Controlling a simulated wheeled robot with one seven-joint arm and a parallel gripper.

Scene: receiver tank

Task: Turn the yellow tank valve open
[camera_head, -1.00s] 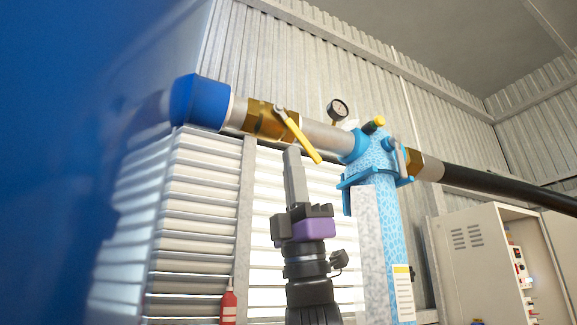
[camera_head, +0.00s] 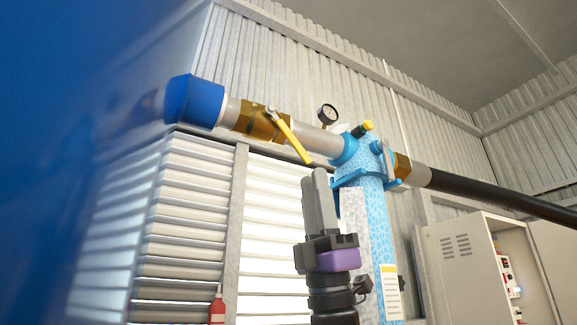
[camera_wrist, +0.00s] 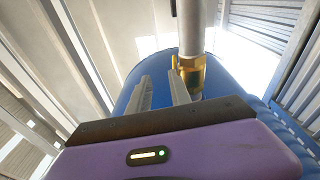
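The yellow valve handle (camera_head: 290,138) sits on a brass valve body (camera_head: 258,122) in the horizontal pipe. It slants down to the right across the pipe, and its free end hangs below it. My gripper (camera_head: 318,172) points up, its fingertips just below and right of the handle's free end in the head view. Whether they touch it I cannot tell. In the wrist view the two fingers (camera_wrist: 160,77) stand apart with nothing seen between them.
A blue pipe end (camera_head: 194,101) lies left, by a large blue tank surface. A grey cabinet (camera_head: 458,265) is at lower right.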

